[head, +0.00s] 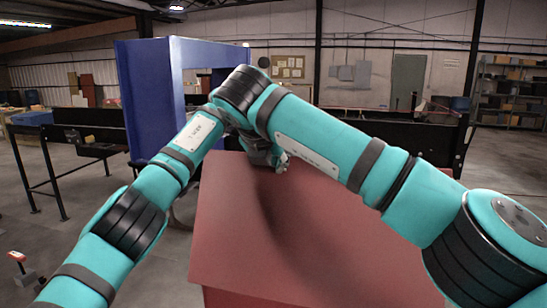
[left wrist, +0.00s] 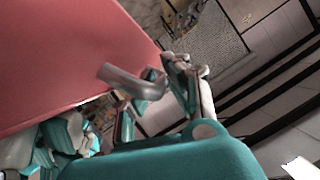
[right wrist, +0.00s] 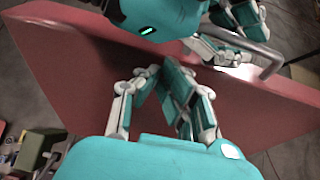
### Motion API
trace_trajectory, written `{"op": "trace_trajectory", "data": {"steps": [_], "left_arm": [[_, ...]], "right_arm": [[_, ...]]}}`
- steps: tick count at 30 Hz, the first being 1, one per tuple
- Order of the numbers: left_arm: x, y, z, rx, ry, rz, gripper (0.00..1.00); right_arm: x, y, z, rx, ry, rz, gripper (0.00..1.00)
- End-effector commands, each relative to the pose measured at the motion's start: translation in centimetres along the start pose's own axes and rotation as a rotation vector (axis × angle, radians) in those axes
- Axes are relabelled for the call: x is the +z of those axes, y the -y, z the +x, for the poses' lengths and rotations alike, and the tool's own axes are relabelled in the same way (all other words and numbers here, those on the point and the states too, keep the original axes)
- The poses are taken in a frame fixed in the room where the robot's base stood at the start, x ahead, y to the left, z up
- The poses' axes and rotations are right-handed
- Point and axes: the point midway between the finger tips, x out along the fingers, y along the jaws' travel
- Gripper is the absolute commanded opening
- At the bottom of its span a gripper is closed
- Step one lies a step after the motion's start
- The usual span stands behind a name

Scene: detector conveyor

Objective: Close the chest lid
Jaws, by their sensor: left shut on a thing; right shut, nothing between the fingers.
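The red chest lid (head: 300,240) fills the middle of the head view as a broad panel; its exact angle and any gap beneath are unclear. A grey metal handle (left wrist: 125,79) stands on the red panel. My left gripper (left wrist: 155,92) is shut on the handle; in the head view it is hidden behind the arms. The handle (right wrist: 272,62) and left gripper also show in the right wrist view. My right gripper (head: 280,163) is shut and empty near the lid's far edge. In the right wrist view its fingers (right wrist: 160,72) are close to the red panel, beside the left gripper; contact is unclear.
A blue detector arch (head: 146,95) stands behind on the left, with a black conveyor (head: 88,130) beside it. Shelves (head: 512,90) are at the far right. My two forearms meet closely above the lid. Open floor (head: 500,165) lies to the right.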

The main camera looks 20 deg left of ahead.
Motion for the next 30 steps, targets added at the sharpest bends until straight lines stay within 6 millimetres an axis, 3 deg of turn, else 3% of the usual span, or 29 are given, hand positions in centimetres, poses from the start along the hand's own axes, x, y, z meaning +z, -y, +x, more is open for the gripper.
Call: {"op": "trace_trajectory", "data": {"steps": [21,22,26,30], "left_arm": [[-0.1,-0.3,0.3,0.013,-0.002,0.005,0.0],[-0.1,-0.3,0.3,0.014,-0.002,0.005,0.16],[-0.2,-0.3,0.3,0.014,-0.003,0.006,0.33],[-0.2,-0.3,0.2,0.011,-0.002,0.004,0.34]], "right_arm": [[1.1,0.4,1.9,-0.006,0.004,0.006,0.0],[1.1,0.4,2.0,-0.006,0.004,0.007,0.0],[1.1,0.5,2.0,-0.008,0.003,0.007,0.0],[1.1,0.4,1.9,-0.007,0.001,0.006,0.0]]}}
